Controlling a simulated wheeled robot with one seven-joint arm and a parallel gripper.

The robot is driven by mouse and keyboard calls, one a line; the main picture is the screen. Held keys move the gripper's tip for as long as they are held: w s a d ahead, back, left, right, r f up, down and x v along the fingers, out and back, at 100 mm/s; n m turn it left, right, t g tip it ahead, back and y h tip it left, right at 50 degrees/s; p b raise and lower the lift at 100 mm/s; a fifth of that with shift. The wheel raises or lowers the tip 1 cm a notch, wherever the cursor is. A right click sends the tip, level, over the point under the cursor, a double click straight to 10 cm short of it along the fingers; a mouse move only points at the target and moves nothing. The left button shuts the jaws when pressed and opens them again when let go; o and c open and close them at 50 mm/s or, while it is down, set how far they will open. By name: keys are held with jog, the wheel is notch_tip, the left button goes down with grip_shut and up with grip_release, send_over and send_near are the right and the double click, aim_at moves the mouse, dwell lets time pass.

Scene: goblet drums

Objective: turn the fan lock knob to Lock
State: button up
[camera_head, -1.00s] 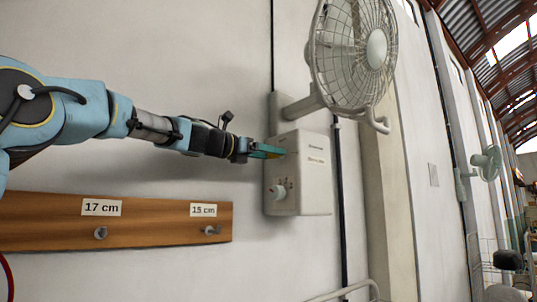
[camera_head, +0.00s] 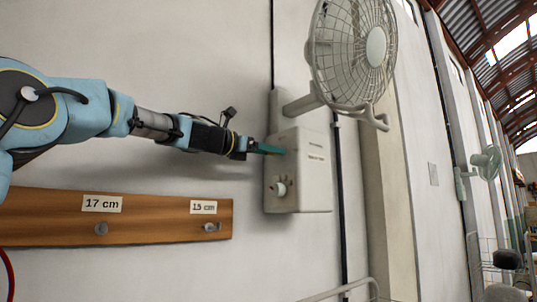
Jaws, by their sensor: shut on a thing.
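A pale grey control box (camera_head: 316,190) is mounted on the wall below a caged fan (camera_head: 350,55). My gripper (camera_head: 281,151) comes in from the left, its teal fingers against the upper part of the box's left face. It is shut on a small part there, which I take to be the fan lock knob; the fingers hide it, so its setting cannot be read. A second round pale knob (camera_head: 281,189) with small red marks is lower on the same face, below the fingers and clear of them.
A wooden board (camera_head: 150,225) with pegs and labels "17 cm" and "15 cm" runs along the wall below my arm. The fan's bracket is just above the box. A pale rail (camera_head: 345,291) is at the bottom. Another fan (camera_head: 487,162) is farther right.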

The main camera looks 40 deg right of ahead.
jog(key=shift+f+m+b, duration=0.1)
jog(key=shift+m+b, duration=3.3)
jog(key=shift+m, duration=4.6)
jog(key=o, duration=1.3)
